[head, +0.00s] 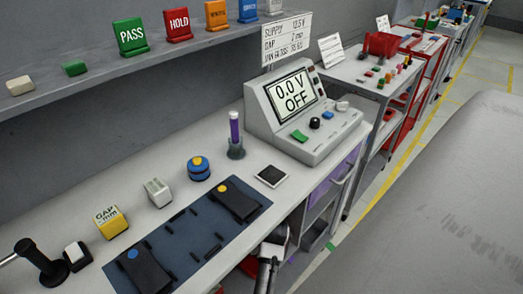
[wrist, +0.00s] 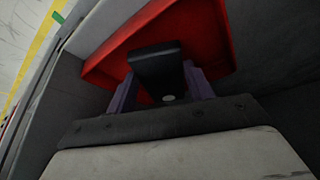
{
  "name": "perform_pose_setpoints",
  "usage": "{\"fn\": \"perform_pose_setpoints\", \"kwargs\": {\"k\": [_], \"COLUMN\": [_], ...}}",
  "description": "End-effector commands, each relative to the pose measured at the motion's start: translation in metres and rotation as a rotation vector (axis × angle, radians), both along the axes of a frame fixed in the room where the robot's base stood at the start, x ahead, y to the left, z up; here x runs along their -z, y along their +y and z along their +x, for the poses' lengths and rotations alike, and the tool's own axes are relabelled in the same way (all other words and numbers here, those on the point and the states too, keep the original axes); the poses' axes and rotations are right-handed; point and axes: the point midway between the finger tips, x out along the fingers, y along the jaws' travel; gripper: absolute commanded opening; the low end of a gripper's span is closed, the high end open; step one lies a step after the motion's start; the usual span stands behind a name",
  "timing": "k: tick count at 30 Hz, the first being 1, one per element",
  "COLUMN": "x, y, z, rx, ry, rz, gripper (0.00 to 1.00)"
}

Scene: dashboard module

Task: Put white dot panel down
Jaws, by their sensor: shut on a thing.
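My gripper (wrist: 165,95) shows two purple fingers in the wrist view. They are shut on a black panel (wrist: 157,66). A small pale dot shows on the panel's near end, between the fingers. The panel is over a red bin (wrist: 212,28); I cannot tell whether they touch. In the head view my arm shows at the bench's front edge, low in the middle, and the held panel cannot be made out. A dark blue mat (head: 190,237) lies on the bench. It carries a yellow-dot panel (head: 238,203) and a blue-dot panel (head: 145,270), with small black guides between them.
Open shelves are below the bench.

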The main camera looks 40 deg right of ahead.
Motion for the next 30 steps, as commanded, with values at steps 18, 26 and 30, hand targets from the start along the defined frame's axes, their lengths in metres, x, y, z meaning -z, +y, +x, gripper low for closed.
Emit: {"fn": "perform_pose_setpoints", "kwargs": {"k": [18, 26, 30], "x": [0.033, 0.032, 0.032], "y": [0.001, 0.001, 0.001], "z": [-0.001, -0.002, -0.002], "rx": [0.0, 0.001, 0.001], "ry": [0.001, 0.001, 0.001], "rz": [0.003, 0.002, 0.002], "gripper": [0.53, 0.74, 0.74]}}
